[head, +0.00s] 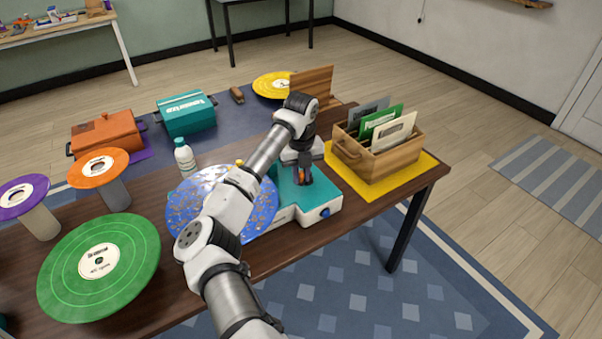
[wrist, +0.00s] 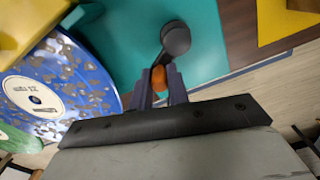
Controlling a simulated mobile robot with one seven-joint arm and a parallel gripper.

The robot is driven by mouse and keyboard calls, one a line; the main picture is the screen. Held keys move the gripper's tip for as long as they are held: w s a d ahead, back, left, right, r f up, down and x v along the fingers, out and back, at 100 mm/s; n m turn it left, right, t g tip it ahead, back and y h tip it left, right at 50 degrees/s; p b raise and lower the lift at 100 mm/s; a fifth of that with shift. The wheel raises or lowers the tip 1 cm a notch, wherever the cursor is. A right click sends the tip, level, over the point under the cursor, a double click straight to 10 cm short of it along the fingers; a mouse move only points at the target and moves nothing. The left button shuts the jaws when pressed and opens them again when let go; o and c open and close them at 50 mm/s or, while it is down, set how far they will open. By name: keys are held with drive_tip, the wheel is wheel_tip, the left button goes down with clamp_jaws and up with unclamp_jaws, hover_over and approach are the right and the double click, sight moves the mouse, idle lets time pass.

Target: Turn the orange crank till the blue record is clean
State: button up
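The blue record (head: 182,200) lies flat on a teal cleaning machine (head: 325,202), with many grey-brown dirt patches scattered over its surface. Its label and blotches also show at the left of the wrist view (wrist: 68,72). The orange crank (wrist: 159,78) has an orange knob and a dark arm running to a round dark hub on the machine's teal top. My gripper (head: 303,171) points down over the machine's right part. In the wrist view its two fingers (wrist: 160,84) stand close on either side of the orange knob. My arm hides part of the record in the head view.
A wooden crate (head: 395,163) of record sleeves stands on a yellow mat just right of the machine. A white bottle (head: 185,158) stands behind the record. A green record (head: 140,255) and orange and purple discs on stands are at left. Orange and teal boxes stand behind.

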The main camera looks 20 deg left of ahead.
clamp_jaws()
drive_tip(key=shift+a, duration=0.1)
